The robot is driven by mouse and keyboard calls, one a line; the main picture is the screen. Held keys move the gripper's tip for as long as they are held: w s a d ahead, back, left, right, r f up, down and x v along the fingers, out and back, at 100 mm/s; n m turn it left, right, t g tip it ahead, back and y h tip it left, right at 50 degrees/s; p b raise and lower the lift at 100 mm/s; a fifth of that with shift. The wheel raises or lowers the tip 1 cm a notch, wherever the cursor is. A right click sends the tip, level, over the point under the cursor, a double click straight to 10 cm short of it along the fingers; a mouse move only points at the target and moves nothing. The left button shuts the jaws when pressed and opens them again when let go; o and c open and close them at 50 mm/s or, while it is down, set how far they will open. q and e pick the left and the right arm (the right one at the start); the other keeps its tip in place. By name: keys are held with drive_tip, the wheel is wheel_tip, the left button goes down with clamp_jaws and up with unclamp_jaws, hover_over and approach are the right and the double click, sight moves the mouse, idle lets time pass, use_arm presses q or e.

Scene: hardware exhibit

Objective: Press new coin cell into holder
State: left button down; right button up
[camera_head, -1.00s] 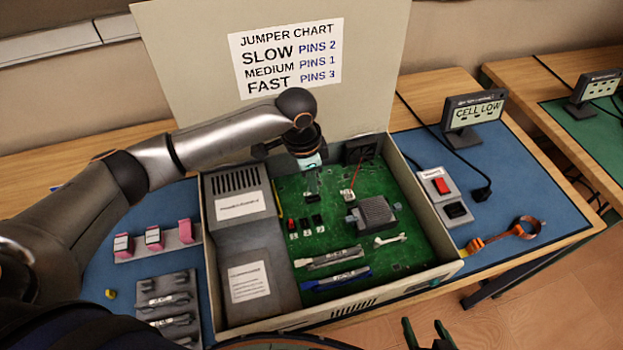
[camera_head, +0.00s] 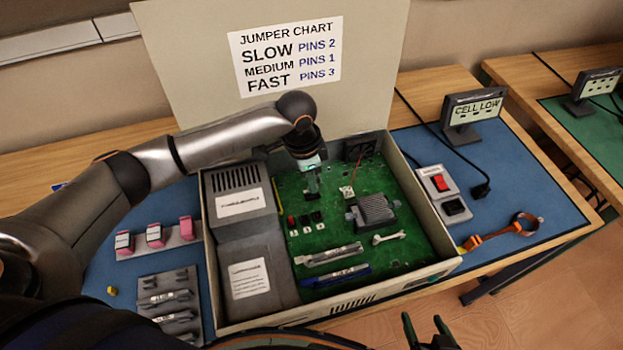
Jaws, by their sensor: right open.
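My left arm reaches in from the left, and its gripper (camera_head: 313,188) points down over the back of the green circuit board (camera_head: 345,213) inside the open case. Its fingers are small and dark here, and I cannot tell whether they are open or hold a coin cell. The coin cell holder is not clear to me; it may be hidden beneath the gripper. My right gripper (camera_head: 427,330) is open and empty at the bottom edge, in front of the case. The monitor (camera_head: 475,110) reads CELL LOW.
The case wall (camera_head: 432,200) and raised lid (camera_head: 200,85) bound the board. Pink-topped parts (camera_head: 155,237) and a grey rack (camera_head: 165,290) are left.

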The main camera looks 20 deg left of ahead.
use_arm(q)
drive_tip(key=shift+f+b, duration=0.35)
drive_tip(key=shift+f, duration=0.7)
idle(0.6)
drive_tip(key=shift+f+p, duration=0.1)
drive_tip(key=shift+p, duration=0.2)
idle(0.5)
drive_tip(key=shift+s+f, duration=0.1)
drive_tip(key=shift+s, duration=0.05)
idle(0.3)
drive_tip(key=c, duration=1)
unclamp_jaws()
drive_tip(key=shift+s+f, duration=0.1)
drive_tip(key=shift+f, duration=0.05)
drive_tip(key=shift+d, duration=0.1)
drive_tip(key=c, duration=0.3)
drive_tip(key=o, duration=0.3)
drive_tip(key=shift+w+r+p, duration=0.2)
drive_tip(key=shift+r+p, duration=0.6)
drive_tip(key=shift+p, duration=0.25)
